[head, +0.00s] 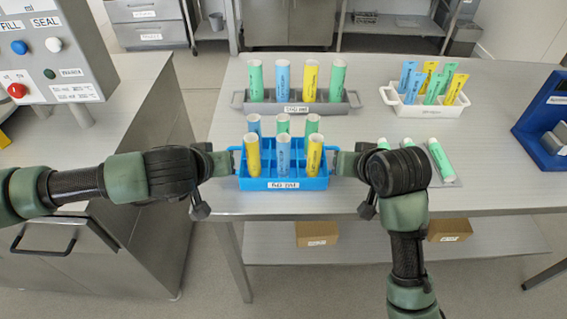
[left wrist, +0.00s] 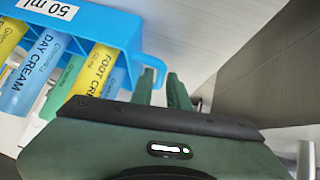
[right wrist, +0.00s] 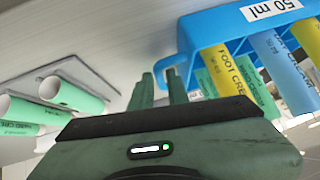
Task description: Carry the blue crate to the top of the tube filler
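The blue crate (head: 283,183) is upright at the front of the table, holding several blue, yellow and green tubes in two rows. Its label reads 50 ml in the left wrist view (left wrist: 95,28). My left gripper (head: 230,162) is at its left handle, with the narrow-set fingers (left wrist: 161,85) shut on the handle bar. My right gripper (head: 337,162) is at the right handle, its fingers (right wrist: 160,82) shut on that bar. I cannot tell whether the crate's base touches the table. The tube filler (head: 62,55), with FILL and SEAL buttons, stands at the upper left, partly out of frame.
A grey rack of tubes (head: 268,108) stands behind the crate, and a white tray of tubes (head: 425,109) stands at the back right. Loose green tubes lie on a pad (head: 443,182) near my right arm. A blue device (head: 543,128) is at the right edge.

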